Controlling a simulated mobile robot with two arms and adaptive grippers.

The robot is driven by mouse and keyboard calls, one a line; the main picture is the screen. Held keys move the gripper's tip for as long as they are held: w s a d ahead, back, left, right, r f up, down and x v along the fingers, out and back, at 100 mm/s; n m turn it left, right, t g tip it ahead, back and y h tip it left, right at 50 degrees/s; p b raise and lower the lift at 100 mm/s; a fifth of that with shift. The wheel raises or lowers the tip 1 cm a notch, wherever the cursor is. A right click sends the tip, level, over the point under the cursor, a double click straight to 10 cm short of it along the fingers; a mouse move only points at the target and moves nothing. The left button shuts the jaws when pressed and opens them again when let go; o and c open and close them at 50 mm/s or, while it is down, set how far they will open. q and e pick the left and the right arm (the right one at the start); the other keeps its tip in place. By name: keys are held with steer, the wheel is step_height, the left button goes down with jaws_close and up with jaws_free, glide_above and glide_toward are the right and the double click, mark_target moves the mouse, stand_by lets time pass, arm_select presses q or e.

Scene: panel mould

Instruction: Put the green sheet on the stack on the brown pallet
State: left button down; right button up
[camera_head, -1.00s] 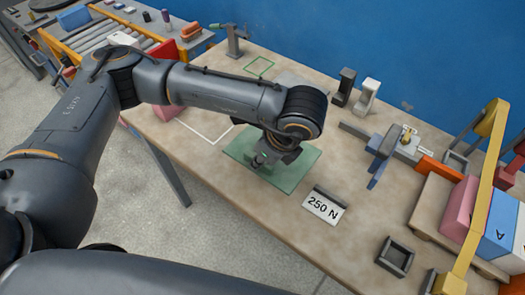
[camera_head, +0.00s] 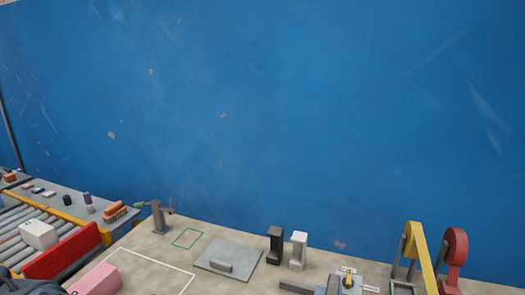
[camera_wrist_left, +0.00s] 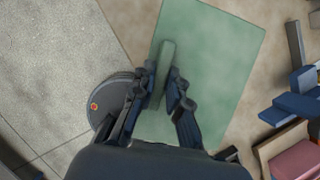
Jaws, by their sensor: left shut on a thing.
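The green sheet (camera_wrist_left: 215,60) fills the upper middle of the left wrist view, flat, with a bar-shaped grip (camera_wrist_left: 166,58) on its top. My left gripper (camera_wrist_left: 163,76) is shut on this grip, one finger on each side. Whether the sheet rests on the table or hangs just above it I cannot tell. The head view now looks high and shows neither sheet nor gripper. A stack on a brown pallet is not clearly in view. A tan edge (camera_wrist_left: 268,150) with a pink block (camera_wrist_left: 298,162) shows at the lower right of the wrist view. My right gripper is not seen.
A grey plate with a handle (camera_head: 229,256) lies on the table beside a green outline (camera_head: 187,238). A black post (camera_head: 275,246) and a white post (camera_head: 298,250) stand right of it. Blue fixture parts (camera_wrist_left: 295,105) lie right of the sheet.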

arm_select(q)
steer(key=m+h, duration=0.1)
steer(key=m, duration=0.1)
steer(key=a+m, duration=0.1)
steer(key=m, duration=0.1)
steer(key=m+h, duration=0.1)
steer(key=m, duration=0.1)
steer(key=shift+w+a+r+m+h, duration=0.2)
steer(key=shift+w+m+h, duration=0.1)
steer(key=shift+m, duration=0.1)
steer(key=m, duration=0.2)
steer(key=m+h, duration=0.1)
steer(key=m, duration=0.1)
steer(key=m+h, duration=0.1)
steer(key=shift+w+a+r+m, duration=0.2)
steer(key=shift+a+m, duration=0.15)
steer(key=shift+m, duration=0.05)
steer(key=w+a+r+m+g+y, duration=0.15)
steer(key=m+g, duration=0.25)
steer(key=m, duration=1)
steer(key=w+a+r+m+g+y, duration=0.15)
steer(key=m+g, duration=0.35)
steer(key=m, duration=0.9)
steer(key=s+f, duration=0.4)
steer(key=shift+s+a+f+m, duration=0.15)
steer(key=shift+s+a+m, duration=0.25)
